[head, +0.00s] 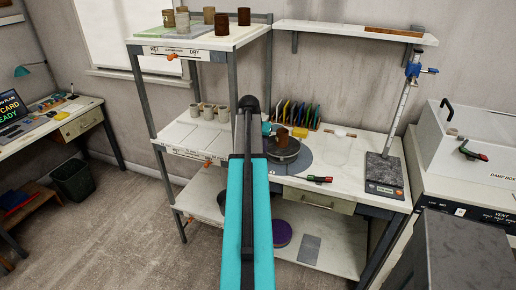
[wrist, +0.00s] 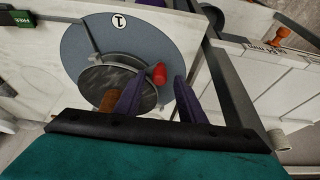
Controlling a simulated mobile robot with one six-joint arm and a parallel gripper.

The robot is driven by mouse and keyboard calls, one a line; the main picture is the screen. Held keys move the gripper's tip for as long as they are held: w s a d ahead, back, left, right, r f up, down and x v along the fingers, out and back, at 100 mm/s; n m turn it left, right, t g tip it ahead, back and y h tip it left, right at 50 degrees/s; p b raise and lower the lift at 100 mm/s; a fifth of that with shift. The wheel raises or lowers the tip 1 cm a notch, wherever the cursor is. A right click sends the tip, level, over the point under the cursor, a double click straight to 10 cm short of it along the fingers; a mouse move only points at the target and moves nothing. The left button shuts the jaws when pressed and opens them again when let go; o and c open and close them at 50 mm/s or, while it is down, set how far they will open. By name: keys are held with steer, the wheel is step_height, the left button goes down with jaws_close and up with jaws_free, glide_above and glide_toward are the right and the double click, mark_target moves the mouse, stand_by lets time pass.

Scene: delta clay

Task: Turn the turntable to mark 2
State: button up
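The turntable shows in the wrist view as a blue-grey disc (wrist: 82,50) with a dark round plate (wrist: 100,76) on it. A white round mark reading 1 (wrist: 118,21) lies near its far edge; I see no mark 2. A red knob (wrist: 159,74) stands at the dark plate's right edge. My gripper (wrist: 162,78) has its two purple fingers apart, and the knob appears between their tips; contact cannot be told. A brown piece (wrist: 107,101) shows beside the left finger.
A rack of coloured cards (head: 296,113) stands behind the turntable. A stand with a grey slab (head: 384,170) is to the right. Shelves with pale cups (head: 208,112) are to the left.

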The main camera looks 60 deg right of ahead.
steer(key=b+v, duration=0.2)
steer(key=v, duration=1.1)
steer(key=shift+a+r, duration=0.15)
steer(key=shift+r, duration=0.05)
